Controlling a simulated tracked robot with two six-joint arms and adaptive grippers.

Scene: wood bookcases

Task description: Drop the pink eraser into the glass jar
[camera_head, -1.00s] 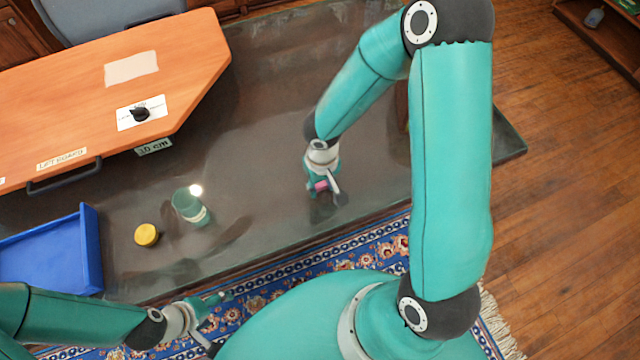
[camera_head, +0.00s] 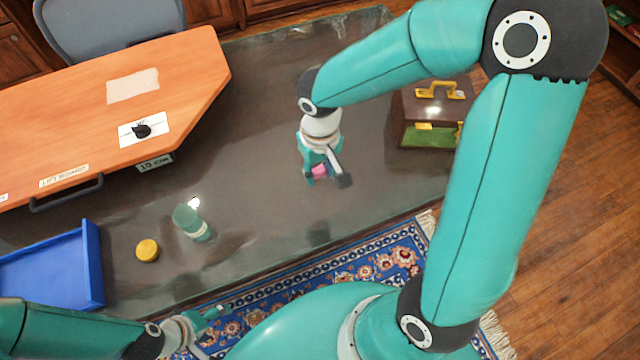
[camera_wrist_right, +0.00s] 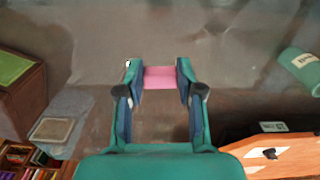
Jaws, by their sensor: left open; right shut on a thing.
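The pink eraser (camera_head: 320,171) is between the fingers of my right gripper (camera_head: 322,176), which is shut on it above the dark tabletop. In the right wrist view the eraser (camera_wrist_right: 160,77) spans between both fingertips of my right gripper (camera_wrist_right: 160,80). The glass jar (camera_head: 190,221), greenish with a pale label, stands on the table to the left of my right gripper. It also shows at the right edge of the right wrist view (camera_wrist_right: 299,70). My left gripper (camera_head: 210,325) is open and empty at the lower left, over the rug and apart from the jar.
A yellow lid (camera_head: 147,250) lies just left of the jar. A blue tray (camera_head: 93,265) is further left. An orange lift board (camera_head: 80,110) occupies the back left. A brown case (camera_head: 425,108) with a yellow handle is at the right. The table between jar and right gripper looks clear.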

